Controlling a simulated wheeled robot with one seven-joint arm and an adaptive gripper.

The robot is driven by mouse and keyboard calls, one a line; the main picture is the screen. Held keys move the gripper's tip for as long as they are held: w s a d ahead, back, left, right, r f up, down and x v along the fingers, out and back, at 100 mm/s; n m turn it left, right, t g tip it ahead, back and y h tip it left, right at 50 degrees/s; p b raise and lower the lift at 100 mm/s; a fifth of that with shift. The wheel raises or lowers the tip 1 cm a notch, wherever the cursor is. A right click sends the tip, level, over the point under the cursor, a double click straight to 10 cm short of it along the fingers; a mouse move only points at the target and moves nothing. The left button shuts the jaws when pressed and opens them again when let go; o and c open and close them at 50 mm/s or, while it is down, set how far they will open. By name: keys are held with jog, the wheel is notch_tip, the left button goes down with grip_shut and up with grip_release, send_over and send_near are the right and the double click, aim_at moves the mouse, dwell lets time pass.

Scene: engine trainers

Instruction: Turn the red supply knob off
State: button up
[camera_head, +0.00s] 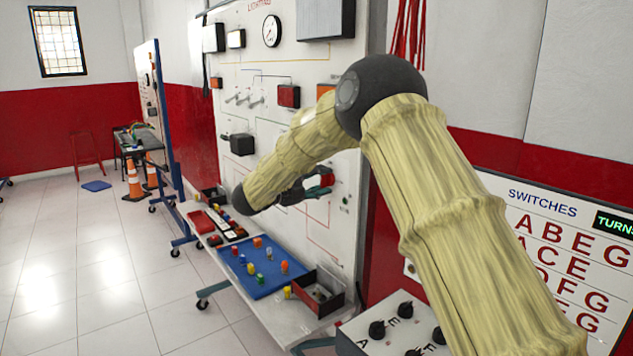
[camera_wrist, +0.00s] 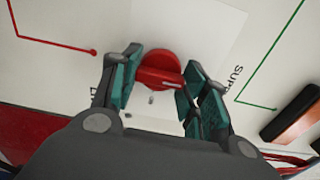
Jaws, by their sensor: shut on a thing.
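The red supply knob (camera_wrist: 158,68) is on the white panel in the wrist view, a round red disc with a raised grip bar across it. My gripper (camera_wrist: 161,80) has its two teal-padded fingers on either side of the knob, shut on its bar. Part of the printed label beside the knob shows, but the gripper hides the rest. In the head view my gripper (camera_head: 310,189) reaches the panel (camera_head: 325,232), and a little red of the knob (camera_head: 327,180) shows between the fingers.
Below the panel, a shelf holds a blue tray (camera_head: 268,284) with small colored parts and an open dark box (camera_head: 320,297). A grey box with black knobs (camera_head: 392,338) stands near my arm. An orange-and-black part (camera_wrist: 292,113) is right of the gripper in the wrist view.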

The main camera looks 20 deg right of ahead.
jog(key=shift+s+d+f+n, duration=0.1)
jog(key=shift+d+f+n, duration=0.1)
jog(key=shift+n, duration=0.1)
jog(key=o, duration=1)
jog(key=shift+c, duration=0.2)
